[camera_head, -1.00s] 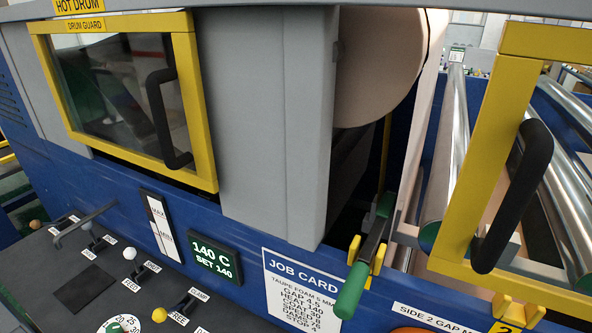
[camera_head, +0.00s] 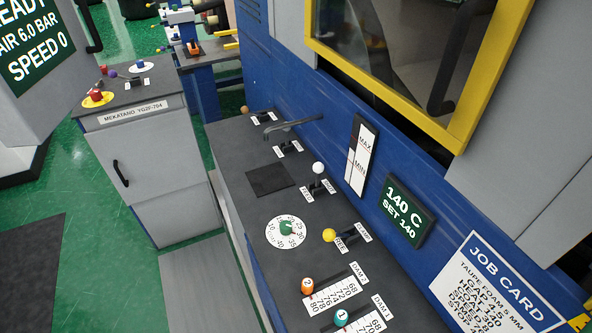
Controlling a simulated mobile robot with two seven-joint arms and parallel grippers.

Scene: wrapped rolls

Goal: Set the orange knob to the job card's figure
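An orange ball knob (camera_head: 307,286) marked 2 stands on the dark control desk (camera_head: 262,181), beside the near left end of the white DAM 2 scale (camera_head: 336,288). The scale figures run from 68 at the far end to 80 at the near end. The knob is near the high end, but its exact reading is unclear. The job card (camera_head: 490,290) is on the blue machine front at the lower right. It reads taupe foam 5 mm and heat 140; its lower lines are small and partly cut off. Neither of my grippers shows.
A teal knob (camera_head: 341,318) marked 1 stands beside the orange one. A yellow ball lever (camera_head: 329,235), a white ball lever (camera_head: 318,168) and a round dial (camera_head: 287,231) are farther back. A grey cabinet (camera_head: 150,150) stands left across a floor gap.

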